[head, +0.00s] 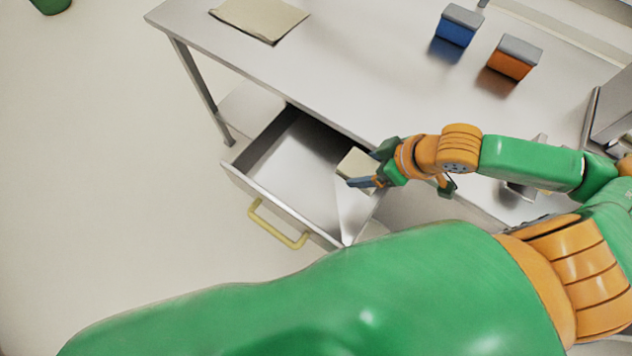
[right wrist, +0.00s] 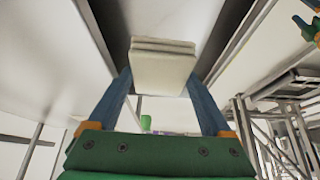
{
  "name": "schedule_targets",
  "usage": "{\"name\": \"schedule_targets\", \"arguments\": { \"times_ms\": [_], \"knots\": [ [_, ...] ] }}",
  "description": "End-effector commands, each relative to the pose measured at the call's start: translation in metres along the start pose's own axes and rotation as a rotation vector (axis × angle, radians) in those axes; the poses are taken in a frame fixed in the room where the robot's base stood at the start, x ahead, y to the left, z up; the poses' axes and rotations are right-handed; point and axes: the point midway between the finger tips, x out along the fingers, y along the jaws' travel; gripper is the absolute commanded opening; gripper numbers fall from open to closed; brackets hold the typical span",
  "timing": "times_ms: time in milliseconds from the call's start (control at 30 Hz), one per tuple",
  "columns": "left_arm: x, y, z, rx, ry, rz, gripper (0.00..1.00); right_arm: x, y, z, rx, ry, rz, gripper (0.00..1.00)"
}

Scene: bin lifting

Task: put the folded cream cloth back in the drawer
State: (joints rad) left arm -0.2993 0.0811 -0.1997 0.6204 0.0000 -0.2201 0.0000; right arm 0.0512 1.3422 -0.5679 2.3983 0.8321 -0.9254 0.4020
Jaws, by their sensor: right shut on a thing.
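The folded cream cloth (head: 357,164) is a small thick pad over the right part of the open drawer (head: 290,165). My right gripper (head: 362,178) is shut on it. In the right wrist view, the cloth (right wrist: 162,68) sits between the two blue fingers (right wrist: 162,88), its folded layers showing at the far edge. The drawer is pulled out from under the table, with a yellow handle (head: 277,224) on its front. The visible part of its floor looks bare. I cannot tell whether the cloth touches the drawer floor. My left gripper is not seen.
A flat beige sheet (head: 259,18) lies on the grey table (head: 345,70) at its far left. A blue box (head: 455,28) and an orange box (head: 511,63), both with grey tops, stand at the back right. The middle of the tabletop is clear. My green arm fills the foreground.

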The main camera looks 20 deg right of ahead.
Motion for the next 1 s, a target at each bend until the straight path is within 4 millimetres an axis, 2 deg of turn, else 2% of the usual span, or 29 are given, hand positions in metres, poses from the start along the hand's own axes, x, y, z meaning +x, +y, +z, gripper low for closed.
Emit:
{"name": "schedule_targets", "arguments": {
  "times_ms": [33,100,200,267,367,567,700,900,1000],
  "knots": [
    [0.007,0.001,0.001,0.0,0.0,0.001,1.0,0.01,-0.004,0.015,-0.003,-0.008,-0.005,0.31],
    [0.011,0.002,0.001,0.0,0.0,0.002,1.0,0.018,-0.011,0.028,-0.013,-0.006,-0.012,0.31],
    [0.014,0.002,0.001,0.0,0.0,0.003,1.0,0.025,-0.019,0.042,-0.029,-0.002,-0.021,0.31],
    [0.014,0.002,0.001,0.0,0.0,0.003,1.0,0.029,-0.02,0.043,-0.033,0.003,-0.02,0.31],
    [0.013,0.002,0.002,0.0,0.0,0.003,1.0,0.046,-0.019,0.029,-0.031,0.012,-0.023,0.31],
    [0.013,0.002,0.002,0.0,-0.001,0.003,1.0,0.104,-0.01,-0.015,-0.034,0.01,-0.022,0.31],
    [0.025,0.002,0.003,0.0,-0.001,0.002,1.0,0.151,-0.006,-0.02,-0.036,0.004,-0.022,0.31],
    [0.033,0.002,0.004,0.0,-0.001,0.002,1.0,0.186,-0.003,-0.025,-0.038,0.003,-0.021,0.31],
    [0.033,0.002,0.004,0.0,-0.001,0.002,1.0,0.201,-0.003,-0.014,-0.037,-0.001,-0.021,0.31]
  ]
}}
